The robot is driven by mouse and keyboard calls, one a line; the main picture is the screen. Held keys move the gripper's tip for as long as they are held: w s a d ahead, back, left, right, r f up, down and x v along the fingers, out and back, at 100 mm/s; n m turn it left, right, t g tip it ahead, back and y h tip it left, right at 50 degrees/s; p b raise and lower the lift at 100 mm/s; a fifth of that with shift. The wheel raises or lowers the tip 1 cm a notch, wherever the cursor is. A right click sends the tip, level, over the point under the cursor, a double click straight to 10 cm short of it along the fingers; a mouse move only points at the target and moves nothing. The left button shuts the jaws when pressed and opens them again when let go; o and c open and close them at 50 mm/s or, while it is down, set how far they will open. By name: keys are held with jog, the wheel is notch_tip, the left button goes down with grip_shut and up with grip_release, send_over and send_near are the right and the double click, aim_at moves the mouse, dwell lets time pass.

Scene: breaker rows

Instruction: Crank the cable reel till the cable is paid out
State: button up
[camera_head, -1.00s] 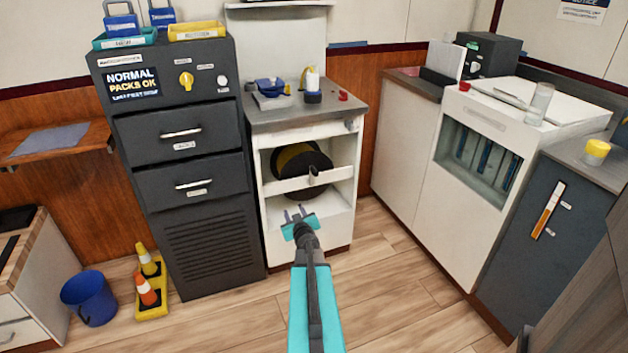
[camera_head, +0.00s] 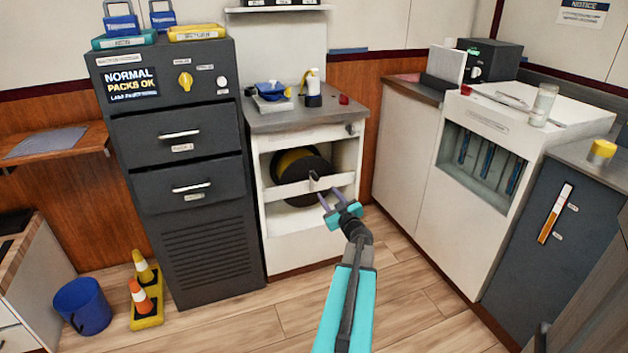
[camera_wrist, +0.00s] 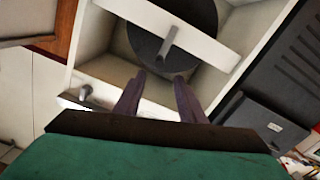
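The cable reel (camera_head: 297,165), a dark drum with a yellow inner side, sits inside the open white cabinet behind a white crossbar (camera_head: 287,190). A small dark crank handle (camera_head: 314,181) sticks out at the bar's front. My gripper (camera_head: 327,199) is just right of and below the handle, with its two fingers apart and nothing between them. In the wrist view the crank handle (camera_wrist: 168,44) lies beyond the spread fingertips (camera_wrist: 160,78), and the reel (camera_wrist: 172,70) shows above and below the bar. The fingers look apart from the handle.
A dark drawer cabinet (camera_head: 205,240) stands directly left of the reel cabinet. White cabinets (camera_head: 405,150) stand to the right. The reel cabinet's top (camera_head: 300,115) holds small items. A blue bucket (camera_head: 82,306) and cones (camera_head: 143,290) are on the floor at left. The floor in front is clear.

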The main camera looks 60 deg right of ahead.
aim_at(317, 180)
jog(key=shift+w+d, duration=0.15)
jog(key=shift+b+x, duration=1.3)
jog(key=shift+x, duration=5.4)
grip_shut()
jog(key=shift+a, duration=0.25)
jog(key=shift+d, duration=0.3)
